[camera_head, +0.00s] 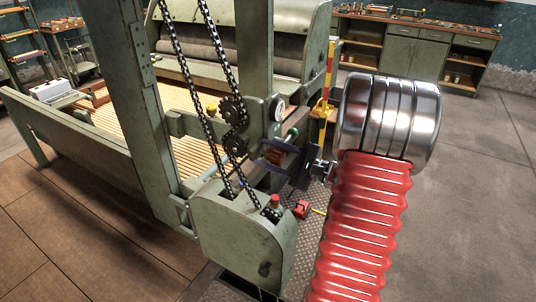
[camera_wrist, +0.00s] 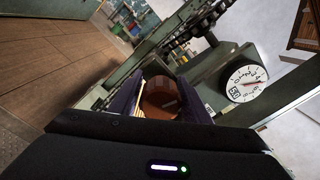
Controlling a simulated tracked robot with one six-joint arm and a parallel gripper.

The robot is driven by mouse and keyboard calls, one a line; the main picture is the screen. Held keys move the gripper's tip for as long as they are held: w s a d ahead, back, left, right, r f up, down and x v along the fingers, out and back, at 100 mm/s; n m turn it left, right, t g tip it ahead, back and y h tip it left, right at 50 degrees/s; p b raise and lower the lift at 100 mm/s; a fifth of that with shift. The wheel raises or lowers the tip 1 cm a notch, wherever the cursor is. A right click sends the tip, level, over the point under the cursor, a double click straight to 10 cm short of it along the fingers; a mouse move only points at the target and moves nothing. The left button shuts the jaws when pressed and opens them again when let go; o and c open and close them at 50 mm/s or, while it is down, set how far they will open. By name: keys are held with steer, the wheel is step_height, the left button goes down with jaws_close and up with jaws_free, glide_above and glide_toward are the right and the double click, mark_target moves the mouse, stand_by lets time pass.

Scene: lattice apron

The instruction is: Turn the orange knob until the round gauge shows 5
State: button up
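The orange knob (camera_wrist: 161,98) shows brownish orange in the wrist view, between the two dark fingers of my gripper (camera_wrist: 161,103). It fills most of the gap, but I cannot tell whether both fingers press on it. In the head view the knob (camera_head: 275,157) is small and partly hidden by my gripper (camera_head: 284,158). The round gauge (camera_wrist: 243,82) has a white face, black numbers and a reddish needle. The needle seems to point to the picture's right, but the exact reading is too small to tell. In the head view the gauge (camera_head: 278,110) sits above the knob.
A green machine frame with chains (camera_head: 233,110) and gears stands left of my gripper. A green box (camera_head: 245,235) with a red button (camera_head: 274,200) is below. A yellow and red striped post (camera_head: 328,75) stands close behind my wrist. Floor is open at right.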

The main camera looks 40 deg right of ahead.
steer(key=c, duration=0.7)
steer(key=shift+m, duration=0.6)
steer(key=o, duration=1.1)
steer(key=shift+c, duration=0.2)
steer(key=shift+s, duration=0.1)
steer(key=v, duration=1.3)
steer(key=shift+s, duration=0.3)
steer(key=shift+d+f, duration=0.1)
